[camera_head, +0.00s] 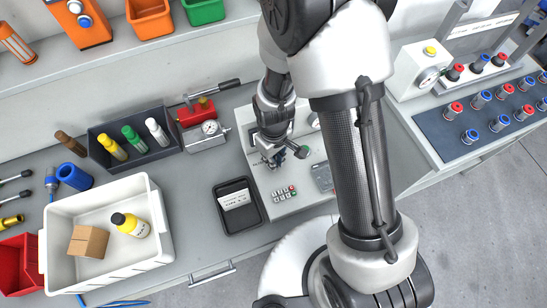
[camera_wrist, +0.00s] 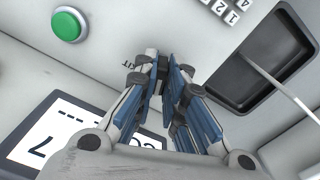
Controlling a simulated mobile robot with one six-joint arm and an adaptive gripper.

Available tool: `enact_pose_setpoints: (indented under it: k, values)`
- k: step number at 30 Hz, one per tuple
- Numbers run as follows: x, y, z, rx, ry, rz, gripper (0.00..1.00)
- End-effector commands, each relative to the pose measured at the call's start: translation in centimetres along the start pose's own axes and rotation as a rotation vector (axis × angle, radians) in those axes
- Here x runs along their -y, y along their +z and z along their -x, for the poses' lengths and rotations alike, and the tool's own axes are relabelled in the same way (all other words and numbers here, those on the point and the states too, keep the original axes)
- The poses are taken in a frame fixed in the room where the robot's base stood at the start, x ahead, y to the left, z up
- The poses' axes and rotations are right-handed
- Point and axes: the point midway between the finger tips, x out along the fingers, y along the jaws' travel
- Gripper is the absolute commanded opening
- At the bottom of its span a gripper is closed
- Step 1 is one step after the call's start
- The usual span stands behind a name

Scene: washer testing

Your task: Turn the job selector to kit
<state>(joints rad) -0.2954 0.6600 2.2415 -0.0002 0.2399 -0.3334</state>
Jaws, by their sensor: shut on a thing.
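My gripper (camera_head: 272,158) is over the light grey control panel (camera_head: 284,207) on the bench, fingers pointing down at it. In the wrist view my gripper (camera_wrist: 163,66) is shut on the job selector (camera_wrist: 162,76), a small dark knob mostly hidden between the blue-padded fingers. The printed label KIT (camera_wrist: 127,66) shows just left of the fingertips. I cannot tell which way the selector points. A green button (camera_wrist: 69,25) is on the panel at upper left of the wrist view. A display (camera_wrist: 50,135) showing a 7 is at lower left, partly covered by my gripper.
A keypad (camera_head: 284,194) is on the panel, with a black tray (camera_head: 220,214) left of it. A gauge fixture (camera_head: 208,134) stands behind the tray. A white bin (camera_head: 160,225) holds a box and a yellow bottle. My arm hides the panel's right part.

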Motion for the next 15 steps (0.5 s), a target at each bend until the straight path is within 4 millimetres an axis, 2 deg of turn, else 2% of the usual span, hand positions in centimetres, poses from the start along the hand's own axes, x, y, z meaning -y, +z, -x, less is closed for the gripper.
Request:
enact_pose_setpoints:
  k: [15]
  values:
    - [0.02,0.0,0.0,0.0,0.0,-0.042,0.0]
